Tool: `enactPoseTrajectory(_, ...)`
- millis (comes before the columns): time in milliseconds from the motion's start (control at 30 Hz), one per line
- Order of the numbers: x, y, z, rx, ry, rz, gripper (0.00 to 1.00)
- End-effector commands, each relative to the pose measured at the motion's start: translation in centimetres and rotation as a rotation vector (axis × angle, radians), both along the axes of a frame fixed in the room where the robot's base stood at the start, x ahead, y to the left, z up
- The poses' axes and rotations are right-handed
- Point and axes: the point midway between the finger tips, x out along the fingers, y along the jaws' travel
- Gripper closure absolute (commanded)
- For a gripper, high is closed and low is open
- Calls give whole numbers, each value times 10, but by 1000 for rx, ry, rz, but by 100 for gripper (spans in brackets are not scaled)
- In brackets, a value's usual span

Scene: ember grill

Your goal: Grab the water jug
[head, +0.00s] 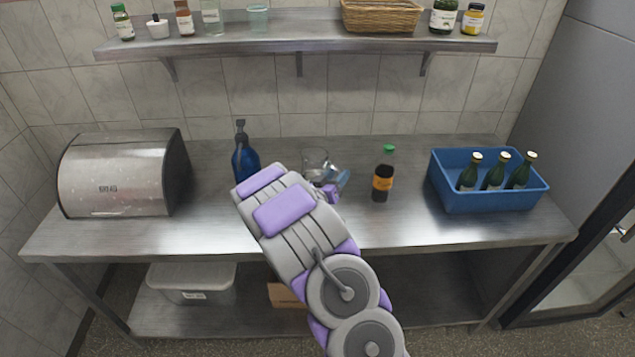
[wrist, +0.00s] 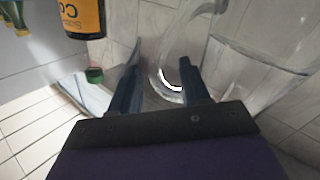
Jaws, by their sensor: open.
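The water jug (head: 314,160) is clear glass and stands on the steel counter, partly hidden behind my arm in the head view. In the wrist view the jug's transparent body (wrist: 255,65) fills the right side, and its curved handle (wrist: 165,50) reaches toward my fingers. My gripper (wrist: 158,80) is open, and the lower part of the handle shows between its two fingers. Whether the fingers touch the handle, I cannot tell. In the head view my gripper (head: 335,183) is beside the jug, mostly hidden by my arm.
A dark bottle with an orange label (head: 382,178) stands close right of my gripper. A blue spray bottle (head: 244,163) is left of the jug. A steel bread box (head: 115,178) is at left, a blue crate (head: 490,201) with green bottles at right. A shelf (head: 300,45) hangs above.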

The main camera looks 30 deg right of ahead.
Motion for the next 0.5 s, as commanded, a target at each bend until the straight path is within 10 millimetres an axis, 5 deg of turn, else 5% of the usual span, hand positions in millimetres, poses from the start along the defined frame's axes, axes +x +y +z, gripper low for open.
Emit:
enactPoseTrajectory(233,8,-29,-3,6,-2,-3,54)
enactPoseTrajectory(500,10,-27,-1,3,-2,0,54)
